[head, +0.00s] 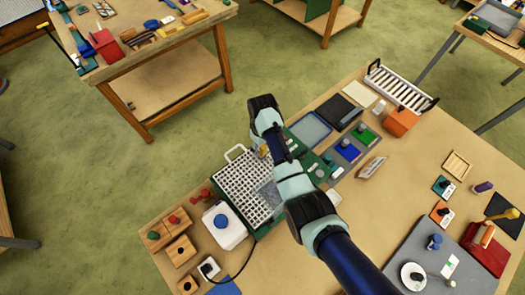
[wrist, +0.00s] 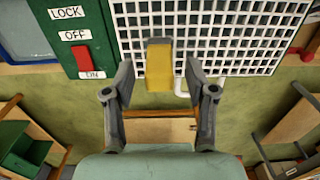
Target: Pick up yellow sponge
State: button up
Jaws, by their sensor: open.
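My gripper (wrist: 159,84) is open, with one finger on each side of the sponge. Gaps show between the sponge and both fingers. I cannot tell how deep the sponge sits between them. In the head view, my arm covers most of this spot, and a small yellow patch (head: 264,150) shows beside it, probably the sponge.
A green panel (wrist: 62,20) with LOCK, OFF and ON labels and a red switch (wrist: 82,57) stands close to the left finger. In the head view, the white grid (head: 240,185) lies beside a white box (head: 225,232) with a blue knob. Several other items crowd the bench.

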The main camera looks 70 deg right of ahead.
jog(key=shift+f, duration=0.1)
grip_shut()
notch_tip(320, 180, up, 10)
jog(key=shift+r, duration=0.1)
dwell(0.4)
jog(key=c, duration=0.8)
grip_release()
grip_shut()
